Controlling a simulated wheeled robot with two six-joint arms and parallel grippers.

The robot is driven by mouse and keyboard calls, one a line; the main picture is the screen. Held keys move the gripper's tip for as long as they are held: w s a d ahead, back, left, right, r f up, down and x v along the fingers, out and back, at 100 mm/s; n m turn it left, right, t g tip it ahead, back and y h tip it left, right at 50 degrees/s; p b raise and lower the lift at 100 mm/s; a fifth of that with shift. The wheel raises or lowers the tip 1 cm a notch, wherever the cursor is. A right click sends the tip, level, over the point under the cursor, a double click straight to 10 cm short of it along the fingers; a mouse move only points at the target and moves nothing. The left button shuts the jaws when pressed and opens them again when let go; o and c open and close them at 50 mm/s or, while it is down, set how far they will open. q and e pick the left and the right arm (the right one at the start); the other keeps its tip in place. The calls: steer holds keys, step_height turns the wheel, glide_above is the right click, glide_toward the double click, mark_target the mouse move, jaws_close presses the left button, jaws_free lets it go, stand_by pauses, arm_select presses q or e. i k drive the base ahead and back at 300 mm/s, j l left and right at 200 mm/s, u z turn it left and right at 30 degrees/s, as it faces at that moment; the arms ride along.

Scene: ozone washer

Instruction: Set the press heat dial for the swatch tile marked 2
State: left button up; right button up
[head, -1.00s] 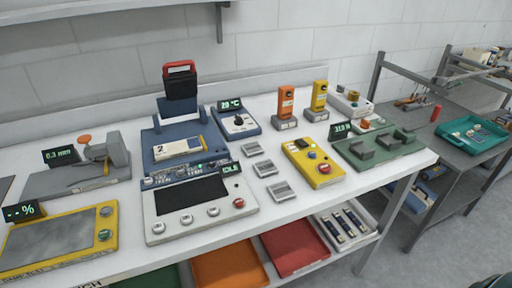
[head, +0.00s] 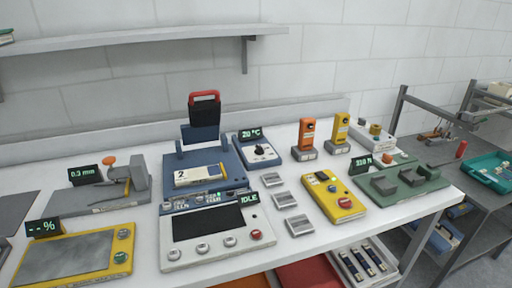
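The heat press (head: 228,158) is a blue machine at the back middle of the bench, with its black plate and red handle (head: 205,97) raised. A cream tile marked 2 (head: 200,176) lies on its bed, with a yellow strip beside it. To its right, a blue dial unit (head: 270,158) carries a dark round dial (head: 262,149) with a white mark, and its display (head: 250,134) reads 20 °C. Neither of my grippers is in view.
A white control panel (head: 186,256) with a dark screen and an IDLE readout stands in front of the press. Several grey blocks (head: 285,200), a yellow meter (head: 331,196) and a green fixture (head: 432,181) lie to the right. A yellow-framed scale (head: 128,240) is at left. A shelf (head: 150,39) hangs above.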

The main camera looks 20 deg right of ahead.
mark_target(259, 150)
steer(key=i+l+z, duration=0.1)
steer(key=z, duration=0.3)
steer(key=i+z, duration=0.3)
steer(key=z, duration=0.15)
